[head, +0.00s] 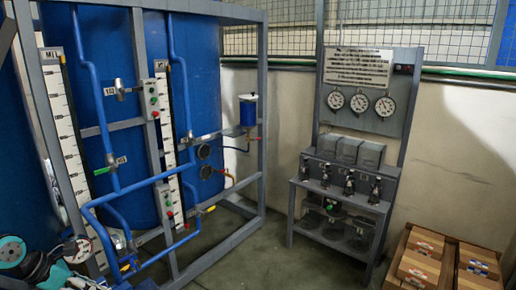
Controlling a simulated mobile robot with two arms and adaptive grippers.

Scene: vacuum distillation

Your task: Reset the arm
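Part of my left arm, with teal joint caps, shows at the lower left corner, in front of the blue-piped frame. I cannot make out a gripper on it. My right arm and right gripper are not in view. The task names no other object. Nothing held is visible.
A grey metal frame (262,110) with blue tanks (90,30), blue pipes (88,90) and valves fills the left. A grey stand (395,170) with several gauges (360,103) stands against the wall. Cardboard boxes (418,268) sit at lower right. Floor (262,262) between is clear.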

